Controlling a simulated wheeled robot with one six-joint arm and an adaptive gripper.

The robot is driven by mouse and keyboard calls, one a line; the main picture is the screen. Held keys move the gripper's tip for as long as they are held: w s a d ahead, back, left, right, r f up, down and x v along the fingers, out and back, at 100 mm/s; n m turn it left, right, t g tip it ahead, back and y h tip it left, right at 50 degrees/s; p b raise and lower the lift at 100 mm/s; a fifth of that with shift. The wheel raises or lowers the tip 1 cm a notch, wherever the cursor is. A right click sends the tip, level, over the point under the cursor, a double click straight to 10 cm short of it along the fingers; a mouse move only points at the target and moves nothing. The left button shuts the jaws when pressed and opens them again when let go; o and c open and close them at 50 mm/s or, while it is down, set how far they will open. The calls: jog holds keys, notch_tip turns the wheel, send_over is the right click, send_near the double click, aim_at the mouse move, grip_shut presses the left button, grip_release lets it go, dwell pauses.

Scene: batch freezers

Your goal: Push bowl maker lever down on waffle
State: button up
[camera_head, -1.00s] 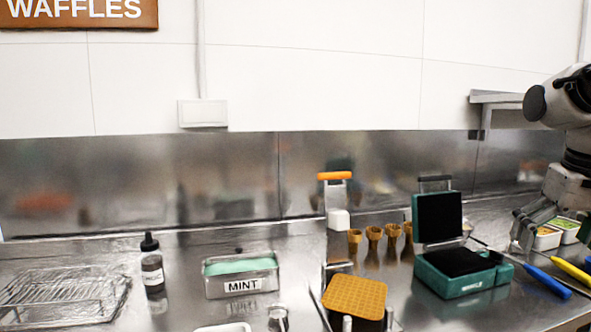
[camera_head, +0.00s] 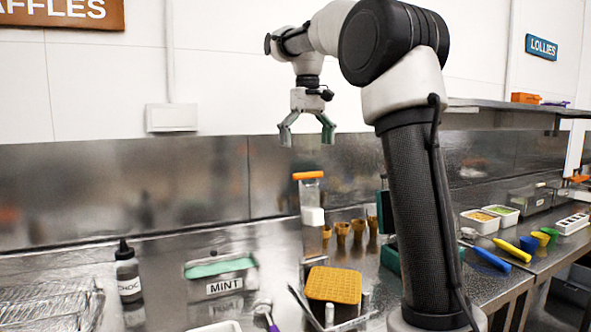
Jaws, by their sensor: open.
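The bowl maker (camera_head: 310,262) stands on the steel counter. Its upright lever has an orange handle (camera_head: 308,175) at the top and a white block (camera_head: 312,216) below it. A square golden waffle (camera_head: 333,285) lies flat at the front of the bowl maker, below the raised block. My gripper (camera_head: 306,141) points down with its fingers spread and nothing between them. In the picture it is just above the orange handle, apart from it. The exact depth between them is hard to tell.
My arm hides most of the green waffle iron (camera_head: 389,257). Brown cones (camera_head: 342,233) stand in a row behind the waffle. A mint tub (camera_head: 222,278), a choc bottle (camera_head: 128,275) and a wire rack (camera_head: 45,305) are at left. Topping tubs (camera_head: 480,221) and coloured scoops (camera_head: 490,259) are at right.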

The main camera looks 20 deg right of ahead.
notch_tip(320, 180, down, 7)
jog(key=shift+d+f, duration=0.1)
dwell(0.3)
